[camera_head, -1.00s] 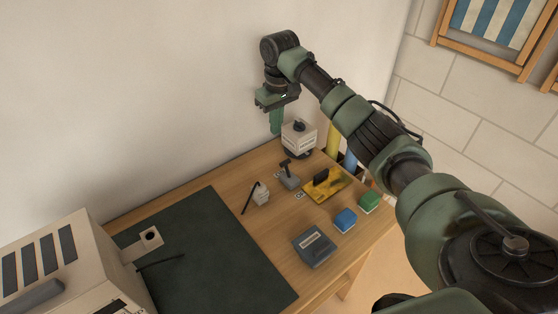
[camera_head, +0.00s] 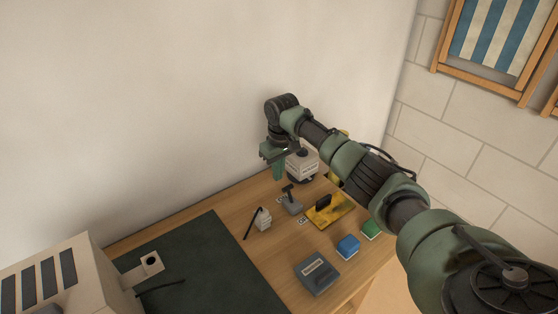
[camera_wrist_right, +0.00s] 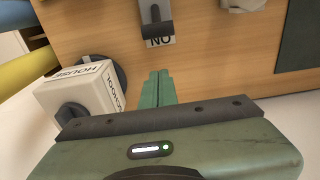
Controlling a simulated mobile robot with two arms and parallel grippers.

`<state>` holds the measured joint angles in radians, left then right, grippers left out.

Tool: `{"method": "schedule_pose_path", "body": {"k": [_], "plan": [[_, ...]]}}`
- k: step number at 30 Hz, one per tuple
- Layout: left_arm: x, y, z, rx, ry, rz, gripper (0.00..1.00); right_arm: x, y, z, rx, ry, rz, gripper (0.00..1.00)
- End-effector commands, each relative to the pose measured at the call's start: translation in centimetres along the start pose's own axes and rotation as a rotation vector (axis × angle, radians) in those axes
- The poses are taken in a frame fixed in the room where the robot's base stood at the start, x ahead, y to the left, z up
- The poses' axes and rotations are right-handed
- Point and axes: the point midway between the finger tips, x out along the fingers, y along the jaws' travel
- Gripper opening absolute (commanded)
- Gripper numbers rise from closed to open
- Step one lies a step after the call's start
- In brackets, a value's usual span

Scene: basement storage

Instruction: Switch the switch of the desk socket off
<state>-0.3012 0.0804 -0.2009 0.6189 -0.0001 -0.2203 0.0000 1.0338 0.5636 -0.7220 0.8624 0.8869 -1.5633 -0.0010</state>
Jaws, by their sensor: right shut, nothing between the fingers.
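My right gripper (camera_head: 278,172) is shut and empty, pointing down above the back of the desk; its green fingers (camera_wrist_right: 158,88) also show in the right wrist view. A grey switch with a dark lever (camera_head: 292,205) stands on the desk in front of the fingers, apart from them. In the right wrist view this lever (camera_wrist_right: 156,22) has a small plate beside it that seems to read ON upside down. A white block with a black rod (camera_head: 262,220) stands left of it. Which device is the desk socket's switch, I cannot tell. My left gripper is not in view.
A white box with a black knob (camera_head: 302,163) stands close beside the fingers. A yellow board (camera_head: 338,212), blue block (camera_head: 348,246), green block (camera_head: 371,229) and grey-blue box (camera_head: 317,273) lie nearer. A dark mat (camera_head: 215,265) covers the left. The wall is behind.

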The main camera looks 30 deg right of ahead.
Motion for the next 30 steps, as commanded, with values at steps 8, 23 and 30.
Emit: {"method": "schedule_pose_path", "body": {"k": [8, 23, 30], "plan": [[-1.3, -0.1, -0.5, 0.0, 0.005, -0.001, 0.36, 0.2, 0.1, 2.1, -0.002, -0.001, 0.001, 0.0], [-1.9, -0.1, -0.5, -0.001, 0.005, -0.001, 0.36, -0.3, 0.0, 3.8, 0.0, 0.0, 0.0, 0.0], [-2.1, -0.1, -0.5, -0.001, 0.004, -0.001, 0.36, -0.4, 0.0, 3.8, 0.0, 0.005, 0.0, 0.0]]}}
